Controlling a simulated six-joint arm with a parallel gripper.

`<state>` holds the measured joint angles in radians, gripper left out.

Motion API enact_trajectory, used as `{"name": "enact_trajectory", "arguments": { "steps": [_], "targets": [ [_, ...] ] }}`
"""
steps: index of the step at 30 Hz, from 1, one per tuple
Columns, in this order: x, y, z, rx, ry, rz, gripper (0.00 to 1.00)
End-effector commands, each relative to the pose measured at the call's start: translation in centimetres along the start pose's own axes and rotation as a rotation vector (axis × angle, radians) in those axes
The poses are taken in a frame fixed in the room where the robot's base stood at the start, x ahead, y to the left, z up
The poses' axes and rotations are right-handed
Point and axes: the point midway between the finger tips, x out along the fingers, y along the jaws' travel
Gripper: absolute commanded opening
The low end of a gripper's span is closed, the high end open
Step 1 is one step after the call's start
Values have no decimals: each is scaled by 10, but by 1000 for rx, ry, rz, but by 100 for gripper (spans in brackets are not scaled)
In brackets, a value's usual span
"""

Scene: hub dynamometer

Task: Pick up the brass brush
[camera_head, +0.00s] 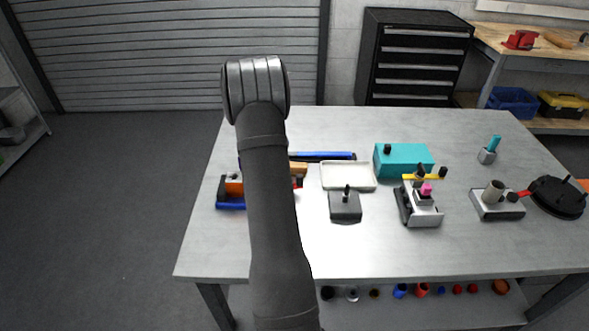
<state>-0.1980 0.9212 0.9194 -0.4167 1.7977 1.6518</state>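My arm rises through the left-middle of the head view and hides part of the table (390,255) behind it. My gripper is not visible. I cannot clearly pick out the brass brush. An orange-tan piece (298,168) shows just right of my arm, partly hidden by it, and may be part of a brush.
A blue bar (325,156), pale tray (347,176), dark-topped block with a post (345,205), teal box (402,160), grey fixture (420,207), cup fixture (496,203) and black disc (557,197) stand on the table. Its front strip is clear.

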Motion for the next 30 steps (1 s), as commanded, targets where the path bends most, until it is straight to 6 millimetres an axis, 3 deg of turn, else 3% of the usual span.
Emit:
{"name": "enact_trajectory", "arguments": {
  "steps": [11,19,30],
  "targets": [
    [0,0,0,0,0,0,0],
    [0,0,0,0,0,0,53],
    [0,3,-7,9,-36,-24,53]
  ]
}}
